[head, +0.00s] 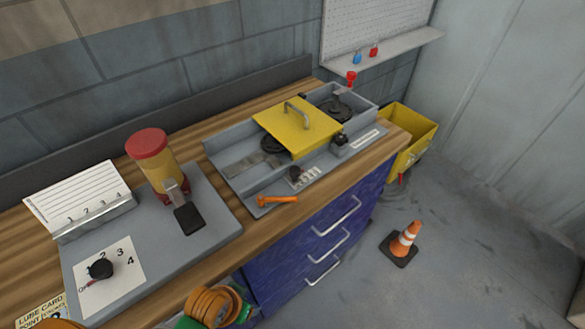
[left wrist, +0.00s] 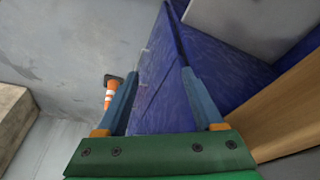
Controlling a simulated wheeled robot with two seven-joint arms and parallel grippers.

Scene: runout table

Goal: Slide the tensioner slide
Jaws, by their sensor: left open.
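A grey runout unit (head: 230,184) with a yellow handled cover (head: 290,123) stands on the wooden bench. Along its front edge are a black knob (head: 340,140) on a small grey block beside a white strip (head: 366,137), and a dark piece (head: 296,174) at a marked white label. I cannot tell which of these is the tensioner slide. My left gripper (left wrist: 160,73) is open, with nothing between its blue fingers, in front of the blue cabinet in the left wrist view. Its fingers do not show in the head view. My right gripper is not in view.
An orange tool (head: 277,200) lies at the unit's front edge. A grey plate with a dial (head: 101,268) and a red-capped yellow container (head: 157,163) stand left. A yellow bin (head: 414,125) is beyond the bench end. A cone (head: 404,240) stands on open floor.

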